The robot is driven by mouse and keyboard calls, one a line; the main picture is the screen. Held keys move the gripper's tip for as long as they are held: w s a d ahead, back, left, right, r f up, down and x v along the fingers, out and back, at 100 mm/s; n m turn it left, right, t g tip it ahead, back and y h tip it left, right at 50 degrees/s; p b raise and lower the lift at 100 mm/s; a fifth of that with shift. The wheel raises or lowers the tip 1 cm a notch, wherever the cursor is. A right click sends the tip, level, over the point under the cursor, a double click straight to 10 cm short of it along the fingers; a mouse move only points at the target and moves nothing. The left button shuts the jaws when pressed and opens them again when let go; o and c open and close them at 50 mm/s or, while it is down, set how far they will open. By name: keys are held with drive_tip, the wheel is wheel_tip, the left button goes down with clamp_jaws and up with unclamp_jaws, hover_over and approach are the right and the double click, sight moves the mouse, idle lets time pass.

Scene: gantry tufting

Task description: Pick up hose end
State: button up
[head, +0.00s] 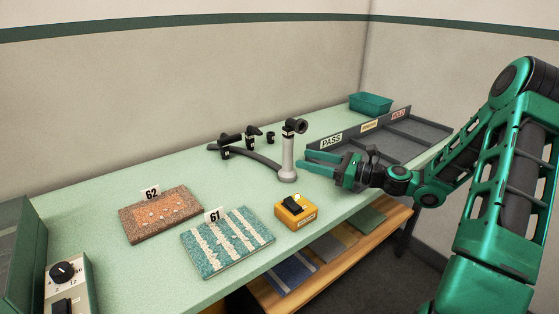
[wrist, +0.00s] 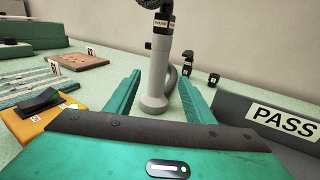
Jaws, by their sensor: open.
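A pale grey upright post (head: 288,155) with a round foot stands on the green table, with a black hose end (head: 295,126) at its top. In the wrist view the post (wrist: 158,75) stands upright ahead, between the lines of the two fingers, and the black labelled piece (wrist: 162,22) on it runs out of the top edge. A dark hose (head: 255,157) curves along the table to near the post's foot. My gripper (head: 304,161) is open and empty, with its teal fingers pointing level at the post from the right. I cannot tell whether the fingertips reach around it.
Several small black fittings (head: 252,133) stand behind the post. A grey divided tray (head: 400,136) with a PASS label lies to the right. A yellow switch box (head: 296,211) and tufted samples 61 (head: 227,243) and 62 (head: 160,214) lie in front. A green bin (head: 371,104) stands at the back.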

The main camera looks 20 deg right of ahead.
sight(292, 169)
drive_tip(key=shift+w, duration=0.35)
drive_tip(key=x, duration=0.5)
drive_tip(key=shift+w+a, duration=0.25)
drive_tip(key=shift+a, duration=0.1)
drive_tip(key=x, duration=0.4)
drive_tip(key=shift+s+a+r, duration=0.2)
drive_tip(key=shift+a+r, duration=0.1)
drive_tip(key=shift+a, duration=0.05)
drive_tip(key=shift+w+a, duration=0.3)
drive_tip(key=shift+a, duration=0.05)
drive_tip(key=shift+c, duration=0.4)
drive_tip(key=c, duration=1.1)
